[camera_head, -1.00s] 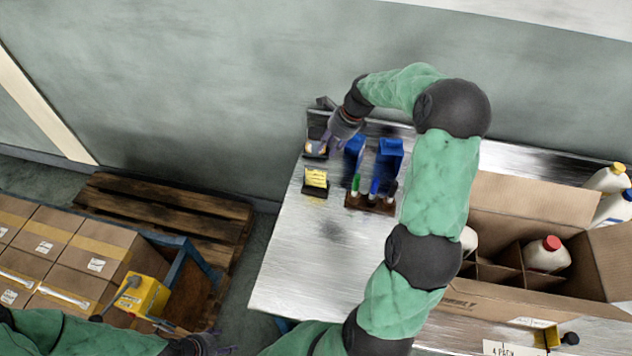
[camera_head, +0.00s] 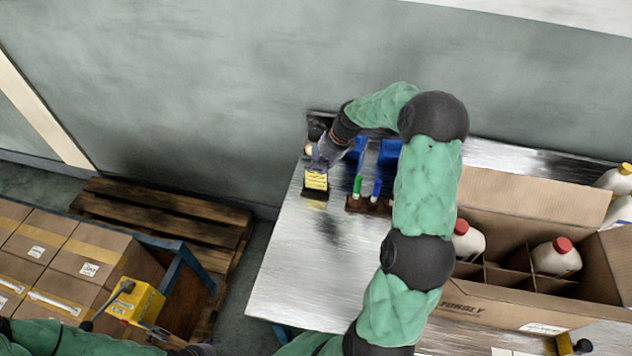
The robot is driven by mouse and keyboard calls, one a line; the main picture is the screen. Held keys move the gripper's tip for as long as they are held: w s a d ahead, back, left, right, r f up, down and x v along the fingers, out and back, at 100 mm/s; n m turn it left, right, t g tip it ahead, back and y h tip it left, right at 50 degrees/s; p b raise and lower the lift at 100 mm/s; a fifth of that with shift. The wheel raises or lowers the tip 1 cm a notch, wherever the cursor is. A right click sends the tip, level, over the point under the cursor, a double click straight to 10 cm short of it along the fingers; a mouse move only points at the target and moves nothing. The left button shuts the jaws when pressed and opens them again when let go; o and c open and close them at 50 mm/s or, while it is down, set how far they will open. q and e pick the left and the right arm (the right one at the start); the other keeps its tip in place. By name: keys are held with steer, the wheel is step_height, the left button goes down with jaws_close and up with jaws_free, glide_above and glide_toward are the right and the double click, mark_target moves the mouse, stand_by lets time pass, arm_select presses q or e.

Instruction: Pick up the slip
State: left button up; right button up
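A small yellow slip stack with dark lines (camera_head: 316,181) sits in a dark holder (camera_head: 314,194) near the table's left edge. My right gripper (camera_head: 317,165) is at the far edge of the yellow stack, pointing down toward it. Its fingers are small and partly overlap the stack's far side, so contact and finger opening are unclear. My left arm lies along the bottom left; its gripper (camera_head: 201,350) is only partly visible at the bottom edge.
A pen rack (camera_head: 368,206) with several markers and blue containers (camera_head: 389,152) stand right of the slips. An open carton (camera_head: 490,305) holds red-capped bottles (camera_head: 555,257). Bare table (camera_head: 310,275) lies in front. A pallet (camera_head: 165,220) and stacked boxes (camera_head: 60,245) are left.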

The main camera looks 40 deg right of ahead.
mark_target(316, 170)
steer(key=x, duration=0.4)
steer(key=shift+d+b, duration=0.1)
steer(key=shift+b, duration=0.25)
steer(key=shift+r, duration=0.1)
jaws_close()
